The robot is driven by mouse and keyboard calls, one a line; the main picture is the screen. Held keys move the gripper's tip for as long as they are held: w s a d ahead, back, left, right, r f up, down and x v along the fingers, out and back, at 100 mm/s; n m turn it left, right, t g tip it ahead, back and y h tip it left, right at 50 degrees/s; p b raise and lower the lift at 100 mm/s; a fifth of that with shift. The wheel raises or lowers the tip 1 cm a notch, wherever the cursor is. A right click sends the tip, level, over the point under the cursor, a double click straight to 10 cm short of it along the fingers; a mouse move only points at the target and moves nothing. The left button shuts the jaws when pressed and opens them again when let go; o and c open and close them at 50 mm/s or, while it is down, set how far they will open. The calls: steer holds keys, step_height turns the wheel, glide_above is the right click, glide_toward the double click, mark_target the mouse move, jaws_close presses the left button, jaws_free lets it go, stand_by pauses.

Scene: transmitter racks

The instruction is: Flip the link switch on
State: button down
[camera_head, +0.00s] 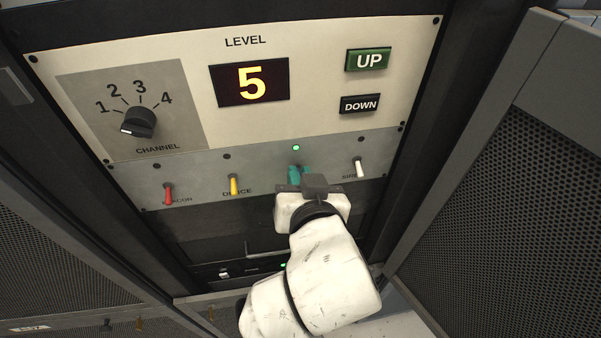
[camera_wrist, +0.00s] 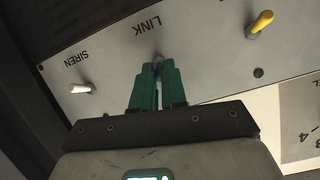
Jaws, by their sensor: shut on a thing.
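The link switch (camera_wrist: 158,58) is on the grey switch strip, beside the LINK label in the wrist view. Only a small grey part of it shows between the fingertips; the rest is hidden. My gripper (camera_wrist: 157,84) has teal fingers that are shut on the switch. In the head view my gripper (camera_head: 298,174) reaches the strip between the yellow and white switches and covers the link switch there. The small lamp (camera_head: 295,147) above this place is lit green.
A red switch (camera_head: 168,193), a yellow switch (camera_head: 234,184) and a white siren switch (camera_head: 360,167) share the strip. Above are the channel knob (camera_head: 138,122), a level display (camera_head: 250,82) reading 5, and UP (camera_head: 368,60) and DOWN (camera_head: 360,104) buttons. A perforated panel (camera_head: 500,220) stands at right.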

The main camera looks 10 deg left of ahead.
steer(key=shift+w+r, duration=0.1)
steer(key=shift+r, duration=0.15)
stand_by(0.3)
steer(key=c, duration=1.2)
jaws_free()
steer(key=shift+f, duration=0.1)
steer(key=shift+o, duration=0.2)
steer(key=b+v, duration=0.2)
steer(key=v, duration=0.8)
steer(key=shift+s+r, duration=0.25)
steer(key=shift+s, duration=0.05)
